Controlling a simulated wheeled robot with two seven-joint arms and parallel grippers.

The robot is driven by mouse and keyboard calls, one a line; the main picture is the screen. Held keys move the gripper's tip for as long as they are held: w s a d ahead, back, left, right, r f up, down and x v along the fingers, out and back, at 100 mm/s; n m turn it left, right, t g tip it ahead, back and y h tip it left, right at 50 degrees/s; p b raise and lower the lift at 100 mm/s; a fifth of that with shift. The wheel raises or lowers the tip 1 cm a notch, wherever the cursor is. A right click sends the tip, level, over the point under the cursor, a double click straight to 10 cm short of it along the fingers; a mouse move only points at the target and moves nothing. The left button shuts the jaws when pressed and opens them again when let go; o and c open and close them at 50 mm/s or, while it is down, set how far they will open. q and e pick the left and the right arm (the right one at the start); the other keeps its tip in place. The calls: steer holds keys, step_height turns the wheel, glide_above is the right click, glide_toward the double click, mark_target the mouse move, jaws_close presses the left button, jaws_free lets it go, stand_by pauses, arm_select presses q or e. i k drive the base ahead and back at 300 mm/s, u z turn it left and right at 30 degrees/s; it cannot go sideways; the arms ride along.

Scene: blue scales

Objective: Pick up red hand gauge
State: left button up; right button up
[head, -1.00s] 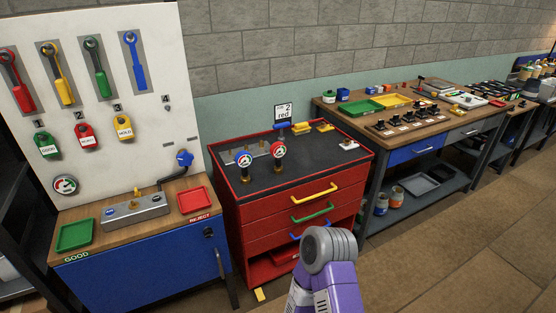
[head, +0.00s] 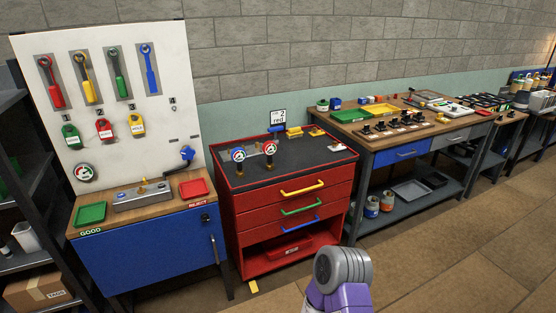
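The hand gauge with a red rim (head: 270,149) stands upright on the dark top of the red drawer cabinet (head: 290,195), towards its front left. Neither of my grippers is in view. A purple and grey link of my own arm shows at the bottom, right of centre, in front of the cabinet and apart from it.
A blue cabinet (head: 150,255) with green and red trays and a tool board (head: 110,50) stands at the left. A shelf rack is at the far left edge. A workbench (head: 345,122) with trays and parts stands right of the red cabinet. The floor (head: 450,260) at front right is clear.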

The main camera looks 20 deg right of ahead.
mark_target(269, 148)
steer(key=z, duration=0.3)
steer(key=i, duration=1.35)
steer(key=u, duration=0.15)
